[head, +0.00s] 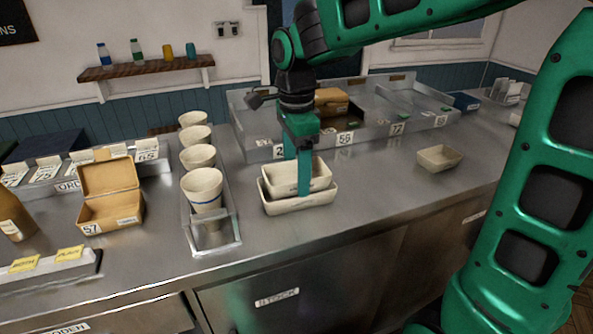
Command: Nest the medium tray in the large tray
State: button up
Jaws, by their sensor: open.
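The large tray (301,206) is a cream rectangular tray on the steel counter, right of the row of cups. The medium tray (286,186), also cream, sits inside it, with its rim standing above the large tray's rim. A smaller cream tray (439,158) stands apart to the right. My gripper (304,187) points down at the trays, and a green finger overlaps the medium tray's near right side. The jaws are open. The finger hides part of both trays, and I cannot tell whether it touches them.
Several cream cups (203,189) stand in a metal rack (228,226) to the left. An open cardboard box (112,207) labelled 57 is farther left. A metal divided bin (262,146) runs behind the trays. The counter (380,195) between the nested trays and small tray is clear.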

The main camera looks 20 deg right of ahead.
jog(key=shift+o, duration=0.2)
notch_tip(320, 180, up, 11)
jog(key=shift+f, duration=0.2)
jog(key=shift+s, duration=0.1)
jog(key=s+d+f+n, duration=0.3)
jog(key=s+d, duration=0.1)
jog(key=d, duration=0.3)
jog(key=s+d+f+n, duration=0.2)
jog(key=s+d+f, duration=0.2)
jog(key=d, duration=0.3)
jog(key=s+d+f+n, duration=0.3)
jog(key=s+d+f, duration=0.1)
jog(key=s, duration=0.3)
jog(key=s+d+f+n, duration=0.3)
jog(key=s+d+f, duration=0.1)
jog(key=s, duration=0.3)
jog(key=shift+s+f+n, duration=0.35)
jog(key=shift+f+n, duration=0.05)
jog(key=shift+f, duration=0.1)
